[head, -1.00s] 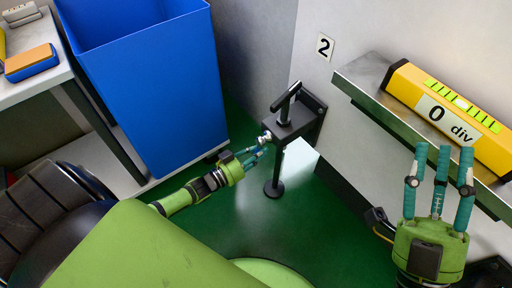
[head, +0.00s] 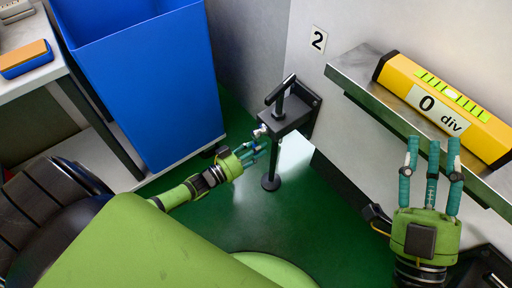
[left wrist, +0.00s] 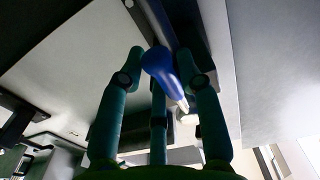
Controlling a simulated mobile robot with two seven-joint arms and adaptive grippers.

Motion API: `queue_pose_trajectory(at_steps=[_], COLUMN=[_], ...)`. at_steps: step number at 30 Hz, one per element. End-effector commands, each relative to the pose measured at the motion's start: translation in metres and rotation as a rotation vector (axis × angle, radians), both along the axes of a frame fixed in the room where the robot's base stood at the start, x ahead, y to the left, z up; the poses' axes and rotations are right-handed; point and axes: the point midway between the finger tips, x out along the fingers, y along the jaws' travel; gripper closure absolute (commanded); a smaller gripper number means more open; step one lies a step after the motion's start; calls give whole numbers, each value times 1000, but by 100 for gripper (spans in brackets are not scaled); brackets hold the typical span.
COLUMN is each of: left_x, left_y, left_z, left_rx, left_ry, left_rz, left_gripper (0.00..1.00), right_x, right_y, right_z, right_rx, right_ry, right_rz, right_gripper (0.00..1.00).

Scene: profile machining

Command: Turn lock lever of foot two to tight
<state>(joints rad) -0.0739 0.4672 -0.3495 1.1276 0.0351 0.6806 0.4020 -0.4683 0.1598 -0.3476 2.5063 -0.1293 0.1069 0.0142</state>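Foot two is a black bracket (head: 287,118) on the wall below the "2" label, with a T-handle (head: 281,92) on top and a rod down to a round pad (head: 271,183). A small silver fitting (head: 260,131) sits on its left side. The blue lock lever (left wrist: 160,65) shows in the left wrist view, between the spread fingers of my left gripper (left wrist: 163,75). In the head view my left gripper (head: 254,151) is just below the fitting. It looks open around the lever; contact is unclear. My right gripper (head: 432,142) is open and empty, fingers extended.
A blue bin (head: 145,90) stands left of the foot. A grey ledge (head: 352,72) with a yellow level (head: 440,105) reading "0 div" juts from the wall at right, close to my right gripper. A bench (head: 40,82) is at far left. The green floor (head: 225,225) is clear.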

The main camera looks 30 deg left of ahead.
Motion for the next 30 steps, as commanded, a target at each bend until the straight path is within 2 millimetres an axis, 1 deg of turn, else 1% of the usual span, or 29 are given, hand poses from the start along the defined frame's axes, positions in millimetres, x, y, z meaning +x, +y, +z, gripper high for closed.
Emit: queue_pose_trajectory(at_steps=[9, 13, 17, 24, 27, 30], left_x=[0, -8, -28, -76, -92, -103], left_y=[1, 5, 13, 32, 39, 43], left_z=[0, -1, -1, -1, -1, -1], left_rx=[5, 6, 5, 6, 4, 4], left_ry=[-1, 2, 4, 3, 3, 1], left_rz=[1, 2, 2, 1, 2, 0], left_gripper=[51, 51, 51, 51, 51, 51], right_x=[0, 0, 0, 0, 0, 0], right_y=[0, 0, 0, 0, 0, 0], right_z=[-1, -1, -1, 0, 0, 0], right_rx=[1, 2, 1, 0, 0, 1], right_ry=[3, 4, 3, 1, 1, 0], right_rz=[0, 0, 0, 0, 0, 1], right_gripper=[60, 60, 60, 60, 60, 60])
